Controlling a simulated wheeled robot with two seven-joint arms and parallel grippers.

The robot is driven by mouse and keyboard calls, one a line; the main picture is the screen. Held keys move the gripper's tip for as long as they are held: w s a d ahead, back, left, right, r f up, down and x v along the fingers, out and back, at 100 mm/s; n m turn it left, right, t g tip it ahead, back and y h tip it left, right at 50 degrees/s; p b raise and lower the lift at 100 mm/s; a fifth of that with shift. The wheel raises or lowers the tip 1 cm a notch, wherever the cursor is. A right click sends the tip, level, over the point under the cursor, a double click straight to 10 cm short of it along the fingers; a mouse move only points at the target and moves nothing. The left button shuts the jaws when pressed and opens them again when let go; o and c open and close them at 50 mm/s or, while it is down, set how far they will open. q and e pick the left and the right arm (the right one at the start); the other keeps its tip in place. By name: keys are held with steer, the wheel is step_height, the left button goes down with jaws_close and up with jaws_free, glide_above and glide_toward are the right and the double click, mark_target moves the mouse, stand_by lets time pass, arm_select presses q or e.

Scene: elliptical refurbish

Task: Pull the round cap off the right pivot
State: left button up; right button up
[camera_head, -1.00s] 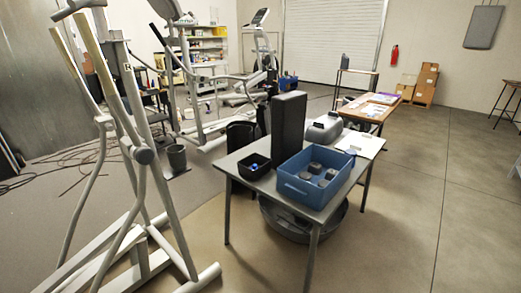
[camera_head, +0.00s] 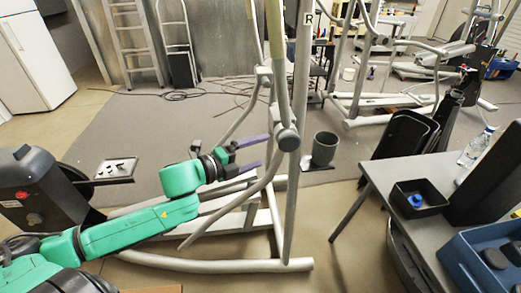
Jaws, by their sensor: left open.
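The elliptical's grey frame stands at the centre, with an "R" mark high on its upright. The round grey cap (camera_head: 288,139) sits on the pivot of this upright, where the swing arm joins. My left gripper (camera_head: 267,151) comes in from the left on a green arm. Its two purple fingers are open and point at the pivot, just left of the cap. The fingers look empty. I cannot tell whether a fingertip touches the frame. My right gripper is not in view.
A grey cup (camera_head: 323,149) stands on a small holder right of the upright. A grey table (camera_head: 398,187) at the right carries a black tray (camera_head: 432,203) and a blue bin (camera_head: 462,262). Frame tubes (camera_head: 215,265) run low across the floor.

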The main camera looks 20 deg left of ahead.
mark_target(296, 141)
arm_select(q)
steer(key=x, duration=0.2)
steer(key=p+x, duration=0.1)
steer(key=x, duration=0.4)
steer(key=shift+w+d+r+p, duration=0.15)
steer(key=shift+d+r+p, duration=0.2)
steer(key=shift+d+r, duration=0.1)
steer(key=x, duration=0.4)
steer(key=p+x, duration=0.1)
steer(key=x, duration=0.1)
steer(key=shift+w+d+f, duration=0.25)
steer(key=shift+f, duration=0.2)
steer(key=shift+s, duration=0.1)
steer(key=shift+c, duration=1.2)
steer(key=c, duration=0.9)
steer(key=o, duration=0.3)
jaws_close()
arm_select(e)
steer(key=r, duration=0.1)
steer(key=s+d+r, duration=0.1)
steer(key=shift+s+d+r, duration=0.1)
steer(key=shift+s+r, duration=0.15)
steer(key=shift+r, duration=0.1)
